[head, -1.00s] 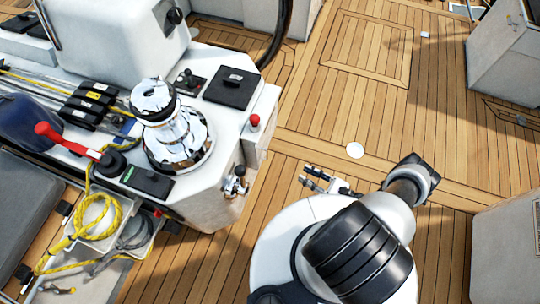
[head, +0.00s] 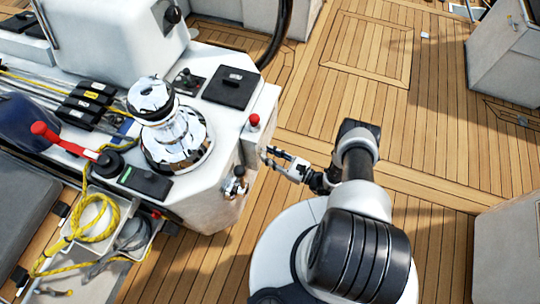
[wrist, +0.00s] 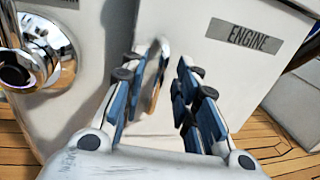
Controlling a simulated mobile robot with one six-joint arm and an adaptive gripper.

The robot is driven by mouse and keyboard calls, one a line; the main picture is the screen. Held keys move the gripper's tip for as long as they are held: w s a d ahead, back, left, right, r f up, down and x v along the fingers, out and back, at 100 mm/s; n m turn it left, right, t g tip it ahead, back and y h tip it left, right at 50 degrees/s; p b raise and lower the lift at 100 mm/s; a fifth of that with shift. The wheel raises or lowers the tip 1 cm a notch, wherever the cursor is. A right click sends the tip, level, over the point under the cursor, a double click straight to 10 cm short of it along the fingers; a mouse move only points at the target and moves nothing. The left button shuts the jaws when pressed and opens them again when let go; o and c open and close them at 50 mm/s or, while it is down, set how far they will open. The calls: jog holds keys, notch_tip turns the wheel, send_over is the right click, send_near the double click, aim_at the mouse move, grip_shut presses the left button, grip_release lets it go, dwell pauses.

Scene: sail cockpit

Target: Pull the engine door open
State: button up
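The engine door (wrist: 225,75) is a white panel on the end of the white console, marked by a grey ENGINE label (wrist: 244,37). It looks shut. A slim metal handle (wrist: 158,72) stands out from the panel and appears between my fingers in the wrist view, closer to the left finger. My gripper (wrist: 164,60) is open, its blue-padded fingers pointing at the panel. I cannot tell whether they touch the handle. In the head view my gripper (head: 266,157) is beside the console's right end, and the handle is not clearly visible there.
A chrome fitting (wrist: 30,60) sticks out left of the door; it also shows in the head view (head: 235,183). Open teak deck (head: 350,70) lies to the right and behind.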

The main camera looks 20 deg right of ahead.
jog(key=shift+w, duration=0.1)
jog(key=shift+c, duration=0.3)
grip_shut()
dwell(0.5)
